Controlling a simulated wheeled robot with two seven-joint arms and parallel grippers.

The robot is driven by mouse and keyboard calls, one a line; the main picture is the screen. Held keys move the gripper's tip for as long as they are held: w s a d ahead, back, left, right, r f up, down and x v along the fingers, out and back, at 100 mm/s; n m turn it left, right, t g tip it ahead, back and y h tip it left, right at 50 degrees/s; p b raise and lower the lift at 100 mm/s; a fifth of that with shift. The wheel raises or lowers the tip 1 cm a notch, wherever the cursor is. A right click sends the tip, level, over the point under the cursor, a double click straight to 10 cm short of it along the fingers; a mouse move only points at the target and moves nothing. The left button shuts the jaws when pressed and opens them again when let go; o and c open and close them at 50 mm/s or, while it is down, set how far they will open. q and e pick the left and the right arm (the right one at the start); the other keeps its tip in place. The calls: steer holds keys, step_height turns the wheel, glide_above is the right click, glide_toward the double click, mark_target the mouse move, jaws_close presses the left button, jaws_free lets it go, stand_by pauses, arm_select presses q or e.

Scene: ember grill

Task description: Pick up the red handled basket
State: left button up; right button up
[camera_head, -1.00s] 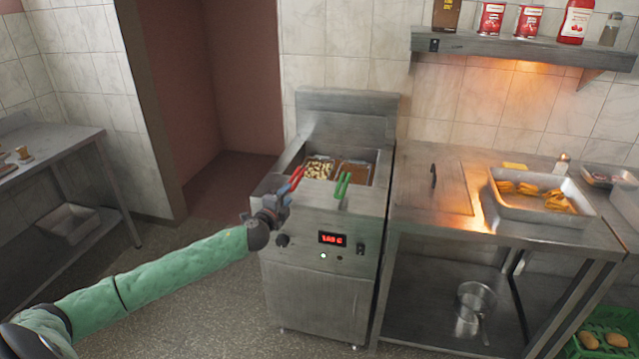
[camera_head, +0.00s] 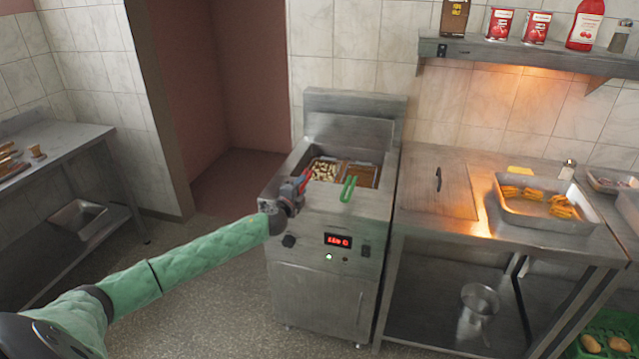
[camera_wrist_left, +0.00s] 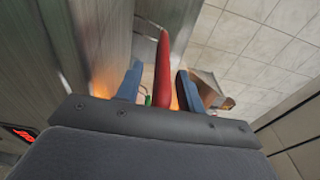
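The fryer basket (camera_head: 325,170) with the red handle (camera_head: 308,177) sits in the left well of the steel fryer, filled with pale pieces. Its handle slopes out over the fryer's front edge. My left gripper (camera_head: 298,187) is at this handle and covers part of it in the head view. In the left wrist view the red handle (camera_wrist_left: 162,75) stands between the two blue fingers (camera_wrist_left: 158,88), with a visible gap on each side, so the gripper looks open around it. The basket itself is hidden in that view. My right gripper is not in view.
A green handle (camera_head: 348,188) belongs to a second basket close on the right in the same fryer (camera_head: 325,285). A steel counter with a lid (camera_head: 440,190) and a tray of fried food (camera_head: 515,213) stands to the right. The floor at left is clear.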

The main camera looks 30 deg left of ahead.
arm_select(q)
steer(key=shift+w, duration=0.2)
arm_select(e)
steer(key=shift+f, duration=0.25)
arm_select(q)
steer(key=shift+c, duration=0.5)
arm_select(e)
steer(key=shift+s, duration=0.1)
arm_select(q)
jaws_close()
